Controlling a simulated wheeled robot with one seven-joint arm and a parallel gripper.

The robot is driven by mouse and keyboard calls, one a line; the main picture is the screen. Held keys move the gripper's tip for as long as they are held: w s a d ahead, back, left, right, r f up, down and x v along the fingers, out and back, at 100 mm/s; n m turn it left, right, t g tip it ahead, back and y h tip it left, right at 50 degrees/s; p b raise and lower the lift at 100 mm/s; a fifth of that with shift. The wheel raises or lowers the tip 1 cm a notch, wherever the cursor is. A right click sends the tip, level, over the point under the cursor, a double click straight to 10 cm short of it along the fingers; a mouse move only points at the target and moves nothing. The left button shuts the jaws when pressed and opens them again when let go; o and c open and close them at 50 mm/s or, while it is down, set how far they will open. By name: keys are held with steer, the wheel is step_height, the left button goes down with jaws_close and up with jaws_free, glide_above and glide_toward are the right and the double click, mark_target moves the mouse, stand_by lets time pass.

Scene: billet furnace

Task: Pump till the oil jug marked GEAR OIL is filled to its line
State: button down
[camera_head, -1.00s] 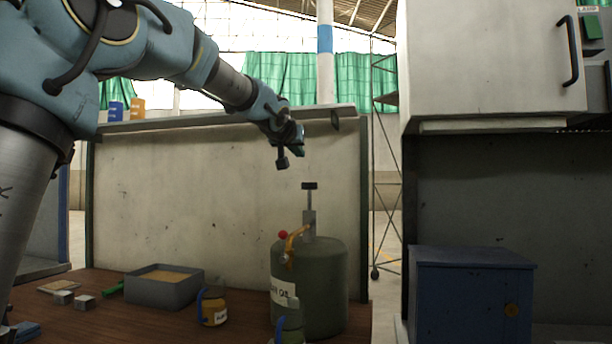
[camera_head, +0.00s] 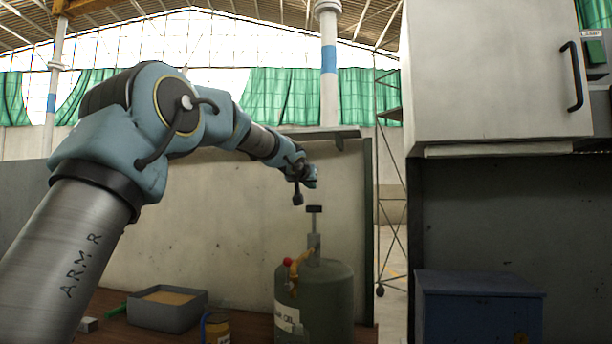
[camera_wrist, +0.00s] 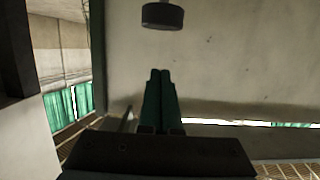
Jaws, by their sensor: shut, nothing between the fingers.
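A dark green drum (camera_head: 314,300) stands on the bench. It has a pale label ending in "OIL", a yellow spout (camera_head: 294,270) with a red knob, and an upright pump rod topped by a dark handle (camera_head: 314,209). The handle's round dark end shows in the wrist view (camera_wrist: 162,15). My gripper (camera_head: 311,179) is above the handle and apart from it; in the wrist view its green fingers (camera_wrist: 160,73) are together and empty. A jug of amber liquid with a blue handle (camera_head: 216,328) stands left of the drum, cut by the frame edge; its marking is unreadable.
A grey tray (camera_head: 165,312) of tan material sits left on the bench. A pale panel (camera_head: 200,220) with a top ledge stands behind. On the right are a white cabinet (camera_head: 490,80) and a blue box (camera_head: 480,305). The space around the pump handle looks free.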

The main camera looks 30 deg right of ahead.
steer(key=shift+w+d+f+b, duration=0.15)
steer(key=shift+f+b, duration=0.1)
steer(key=shift+f, duration=0.45)
steer(key=shift+w+d+f+b, duration=0.1)
steer(key=shift+f+b, duration=0.1)
steer(key=shift+f, duration=0.55)
steer(key=shift+w+d+f+b, duration=0.15)
steer(key=shift+f+b, duration=0.1)
steer(key=shift+f, duration=0.45)
step_height(320, 180, down, 6)
steer(key=b, duration=0.6)
steer(key=shift+r, duration=0.15)
steer(key=s+a+r, duration=0.6)
steer(key=s, duration=0.1)
steer(key=shift+a+r, duration=0.3)
steer(key=shift+a, duration=0.05)
